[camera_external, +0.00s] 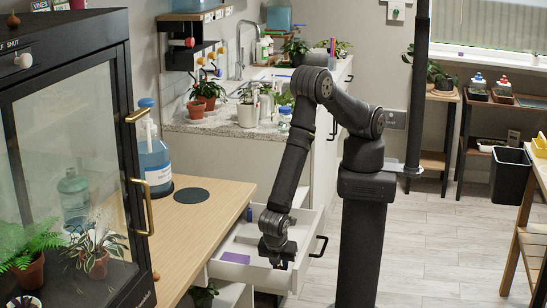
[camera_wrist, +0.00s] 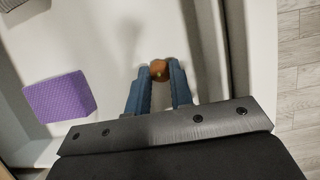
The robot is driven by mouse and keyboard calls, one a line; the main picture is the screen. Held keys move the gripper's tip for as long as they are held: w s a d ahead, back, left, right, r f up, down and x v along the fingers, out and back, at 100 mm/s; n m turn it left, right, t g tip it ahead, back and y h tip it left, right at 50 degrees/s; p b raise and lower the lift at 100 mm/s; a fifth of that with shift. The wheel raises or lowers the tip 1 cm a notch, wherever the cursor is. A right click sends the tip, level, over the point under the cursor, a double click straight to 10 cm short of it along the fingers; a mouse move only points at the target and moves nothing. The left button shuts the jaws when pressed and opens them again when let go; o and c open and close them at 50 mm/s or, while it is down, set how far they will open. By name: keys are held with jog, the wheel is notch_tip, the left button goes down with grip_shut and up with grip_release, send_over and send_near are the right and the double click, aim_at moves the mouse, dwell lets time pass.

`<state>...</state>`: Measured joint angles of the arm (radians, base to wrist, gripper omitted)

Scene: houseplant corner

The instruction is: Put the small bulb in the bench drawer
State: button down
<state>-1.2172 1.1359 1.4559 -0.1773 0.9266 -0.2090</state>
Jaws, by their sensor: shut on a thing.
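The bench drawer (camera_external: 229,282) is pulled open, a white box with a dark handle under the wooden bench. My gripper (camera_external: 275,258) is over the drawer in the external view, pointing down into it. In the wrist view my gripper (camera_wrist: 158,80) has its two blue-grey fingers closed on the small brown bulb (camera_wrist: 160,69), which shows between the fingertips. White drawer floor (camera_wrist: 95,45) lies behind the bulb. I cannot tell whether the bulb touches the floor. In the external view the bulb is hidden by the gripper.
A purple block (camera_wrist: 59,97) lies in the drawer to the left of my gripper. The wooden bench top (camera_external: 180,225) is beside the drawer, with a blue jug (camera_external: 152,160) on it. A glass cabinet (camera_external: 70,170) stands at the left. Drawer floor around the bulb is clear.

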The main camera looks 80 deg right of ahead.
aim_at(280, 267)
jog(key=c, duration=1.3)
grip_release()
jog(key=shift+f, duration=0.1)
jog(key=v, duration=1.2)
jog(key=shift+d, duration=0.1)
jog(key=x, duration=1.2)
jog(key=shift+f, duration=0.15)
notch_tip(280, 267, up, 3)
jog(key=shift+f, duration=0.15)
jog(key=shift+r, duration=0.55)
